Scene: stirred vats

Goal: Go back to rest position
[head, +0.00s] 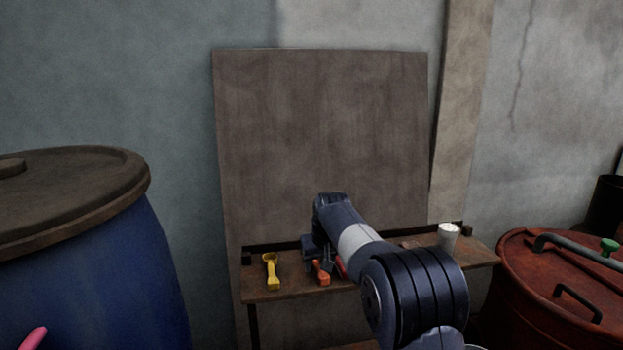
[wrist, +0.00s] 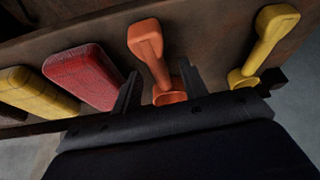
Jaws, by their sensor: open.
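My arm reaches out over a narrow wooden shelf (head: 300,285) in the head view. My gripper (head: 327,266) points down at it. In the wrist view my gripper (wrist: 159,88) is open, one finger on each side of an orange scoop (wrist: 147,42). The scoop's bowl shows between the fingers; I cannot tell whether they touch it. The orange scoop also shows in the head view (head: 321,275), beside my gripper and partly hidden.
A yellow scoop (head: 271,272) lies left on the shelf; a white cup (head: 448,237) stands right. Red (wrist: 90,75) and yellow (wrist: 38,92) blocky items lie nearby in the wrist view. A blue barrel (head: 90,285) stands left, a red lidded vat (head: 540,285) right.

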